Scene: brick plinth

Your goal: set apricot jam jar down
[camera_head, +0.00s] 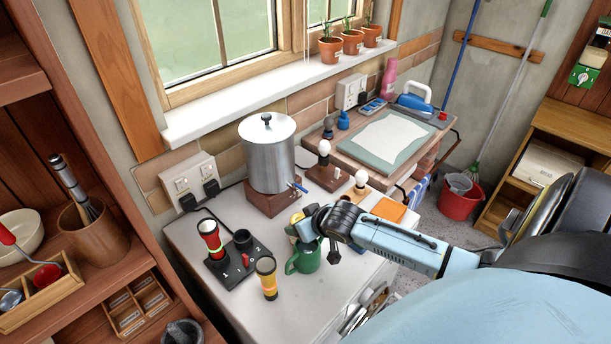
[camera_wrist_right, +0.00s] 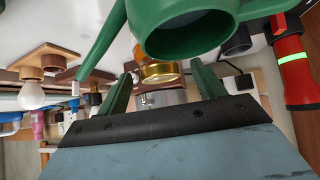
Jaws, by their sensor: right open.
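The apricot jam jar (camera_wrist_right: 160,72) shows its gold lid in the right wrist view, between and beyond the two fingers of my right gripper (camera_wrist_right: 163,85). The fingers are apart, with visible space on both sides of the lid. In the head view, the jar (camera_head: 297,216) is a small yellow patch mostly hidden behind my right gripper (camera_head: 303,226). I cannot tell whether its base touches the white worktop (camera_head: 225,315). My left gripper is in neither view.
A yellow torch (camera_head: 267,279) and a red torch (camera_head: 210,240) on a black base are to the left. A steel urn (camera_head: 267,155) on a brick plinth (camera_head: 273,200) stands behind. Bulbs stand right of it.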

